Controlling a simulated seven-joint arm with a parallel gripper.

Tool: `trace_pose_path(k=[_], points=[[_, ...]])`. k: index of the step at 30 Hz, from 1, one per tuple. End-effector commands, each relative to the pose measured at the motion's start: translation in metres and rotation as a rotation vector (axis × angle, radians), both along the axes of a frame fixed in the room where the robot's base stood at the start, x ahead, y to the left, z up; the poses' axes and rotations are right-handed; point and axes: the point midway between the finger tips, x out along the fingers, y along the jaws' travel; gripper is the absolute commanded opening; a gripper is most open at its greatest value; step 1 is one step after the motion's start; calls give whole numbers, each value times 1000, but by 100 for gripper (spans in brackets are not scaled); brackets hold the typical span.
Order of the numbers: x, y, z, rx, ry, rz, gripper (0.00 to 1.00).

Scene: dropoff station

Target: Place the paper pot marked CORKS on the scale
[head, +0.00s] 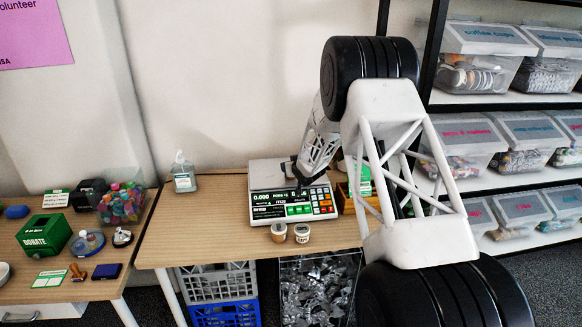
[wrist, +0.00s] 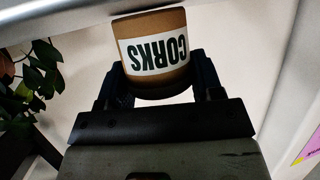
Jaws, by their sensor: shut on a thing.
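The brown paper pot marked CORKS (wrist: 153,52) is between my gripper's fingers (wrist: 155,82) in the wrist view, its label upside down in that picture. My gripper is shut on it. In the head view my gripper (head: 292,170) is over the scale (head: 262,176), near the right part of its plate. I cannot make out the held pot there, nor tell whether it touches the plate. The scale's display appears to read 0.000.
The wooden table (head: 200,232) is bare at front left.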

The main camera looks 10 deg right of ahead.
Motion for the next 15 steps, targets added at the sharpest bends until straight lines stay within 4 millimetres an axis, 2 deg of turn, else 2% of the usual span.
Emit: trace_pose_path(k=[5, 6, 10, 15], points=[[0, 0, -3, 0, 0, 0, 34], [0, 0, -2, 0, 0, 0, 65], [0, 0, -2, 0, 0, 0, 85], [0, 0, -2, 0, 0, 0, 86]])
